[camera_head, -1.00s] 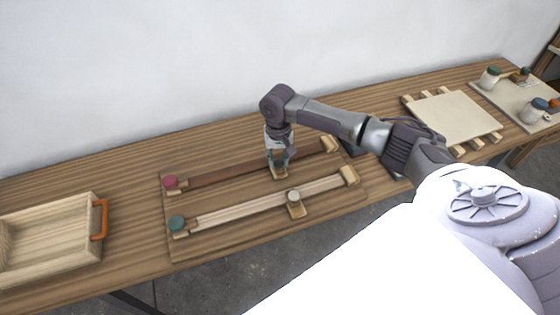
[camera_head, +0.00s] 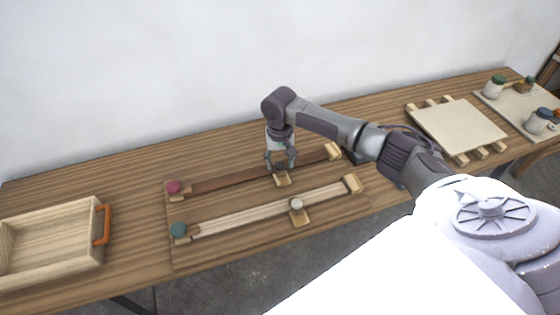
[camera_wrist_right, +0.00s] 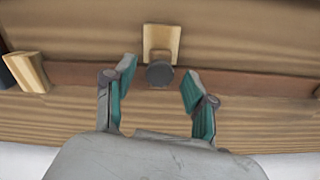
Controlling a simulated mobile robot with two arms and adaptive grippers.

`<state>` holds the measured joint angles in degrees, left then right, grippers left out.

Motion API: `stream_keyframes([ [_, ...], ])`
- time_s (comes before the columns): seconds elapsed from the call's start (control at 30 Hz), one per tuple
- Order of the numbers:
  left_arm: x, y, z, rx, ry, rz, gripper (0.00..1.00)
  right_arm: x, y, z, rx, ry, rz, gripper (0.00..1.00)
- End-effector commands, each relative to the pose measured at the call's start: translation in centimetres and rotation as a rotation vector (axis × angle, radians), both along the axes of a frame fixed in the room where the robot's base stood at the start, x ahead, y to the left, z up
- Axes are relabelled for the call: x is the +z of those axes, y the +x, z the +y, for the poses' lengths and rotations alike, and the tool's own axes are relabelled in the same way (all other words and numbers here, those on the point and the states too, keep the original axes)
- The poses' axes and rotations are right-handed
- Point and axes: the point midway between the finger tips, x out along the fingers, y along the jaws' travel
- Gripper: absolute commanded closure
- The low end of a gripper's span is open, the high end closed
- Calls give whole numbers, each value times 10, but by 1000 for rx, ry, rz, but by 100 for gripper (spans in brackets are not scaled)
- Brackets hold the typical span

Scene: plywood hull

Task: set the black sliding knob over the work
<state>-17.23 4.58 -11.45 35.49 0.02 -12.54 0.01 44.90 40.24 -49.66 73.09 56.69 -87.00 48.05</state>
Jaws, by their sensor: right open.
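The black sliding knob (camera_wrist_right: 160,74) sits on a small pale wooden slider (camera_wrist_right: 161,42) on the dark brown rail (camera_wrist_right: 230,82) in the right wrist view. In the head view that slider (camera_head: 283,181) is near the middle of the far dark rail (camera_head: 225,181), and the knob is hidden by my gripper. My right gripper (camera_head: 281,168) is open over the knob; in the wrist view its teal-padded fingers (camera_wrist_right: 158,92) stand apart on either side of it, not touching. My left gripper is not in view.
A pale rail (camera_head: 250,213) with a white knob (camera_head: 296,204) on its slider runs in front. A red knob (camera_head: 173,187) and a teal knob (camera_head: 178,229) mark the left ends. A wooden tray with an orange handle (camera_head: 103,224) stands left, a slatted board (camera_head: 457,125) right.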

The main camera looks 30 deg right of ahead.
Motion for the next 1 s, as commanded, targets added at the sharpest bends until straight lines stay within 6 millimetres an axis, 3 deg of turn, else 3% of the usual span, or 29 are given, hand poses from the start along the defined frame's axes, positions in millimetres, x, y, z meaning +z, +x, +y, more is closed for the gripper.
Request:
stream_keyframes([
  [0.6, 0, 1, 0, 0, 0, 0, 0, 107, 1, 0, -1, 1, -3, 45],
  [1.0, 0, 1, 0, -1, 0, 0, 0, 118, 1, -1, -1, 0, -1, 45],
])
